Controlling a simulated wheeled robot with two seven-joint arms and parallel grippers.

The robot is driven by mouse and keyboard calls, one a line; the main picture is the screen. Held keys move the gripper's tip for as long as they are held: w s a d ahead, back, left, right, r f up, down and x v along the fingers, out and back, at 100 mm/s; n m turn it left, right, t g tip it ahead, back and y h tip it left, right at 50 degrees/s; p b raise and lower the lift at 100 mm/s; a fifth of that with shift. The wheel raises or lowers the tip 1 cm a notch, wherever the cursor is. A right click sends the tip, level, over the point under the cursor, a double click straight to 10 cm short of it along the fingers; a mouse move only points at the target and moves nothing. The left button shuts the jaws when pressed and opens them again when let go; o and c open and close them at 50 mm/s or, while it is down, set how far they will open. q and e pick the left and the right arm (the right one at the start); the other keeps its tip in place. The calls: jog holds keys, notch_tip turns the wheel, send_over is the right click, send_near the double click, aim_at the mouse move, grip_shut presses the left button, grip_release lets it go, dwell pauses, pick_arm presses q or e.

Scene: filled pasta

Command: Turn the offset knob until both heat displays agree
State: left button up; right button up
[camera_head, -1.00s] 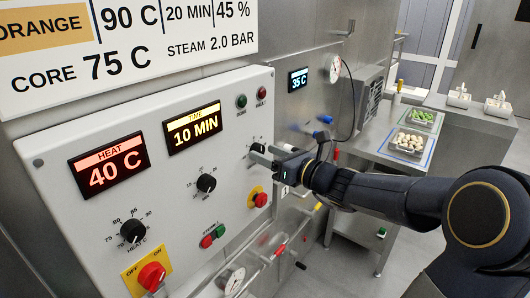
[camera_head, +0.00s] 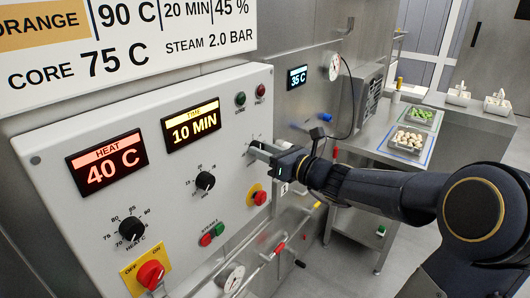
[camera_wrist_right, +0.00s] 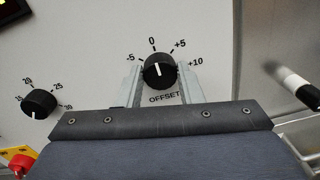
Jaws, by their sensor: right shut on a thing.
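The red heat display (camera_head: 106,166) on the panel reads 40 C. A small blue display (camera_head: 297,78) on the steel wall to its right reads 35 C. The black offset knob (camera_wrist_right: 159,71) shows in the right wrist view, with its white mark pointing up, close to 0. My right gripper (camera_head: 256,149) is shut on this knob, one finger on each side of it. In the head view the gripper mostly hides the knob. My left gripper is not in view.
On the panel are the time knob (camera_head: 205,181), the heat knob (camera_head: 131,229), a red on-off switch (camera_head: 150,274) and a red stop button (camera_head: 258,197) just below my gripper. A steel table (camera_head: 362,140) with trays stands at the right.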

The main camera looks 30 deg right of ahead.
jog(key=shift+f+n+b, duration=0.1)
jog(key=shift+n+b, duration=4.8)
jog(key=shift+b, duration=1.8)
jog(key=o, duration=1)
jog(key=v, duration=0.8)
jog(key=shift+f+b, duration=0.1)
jog(key=shift+b, duration=0.2)
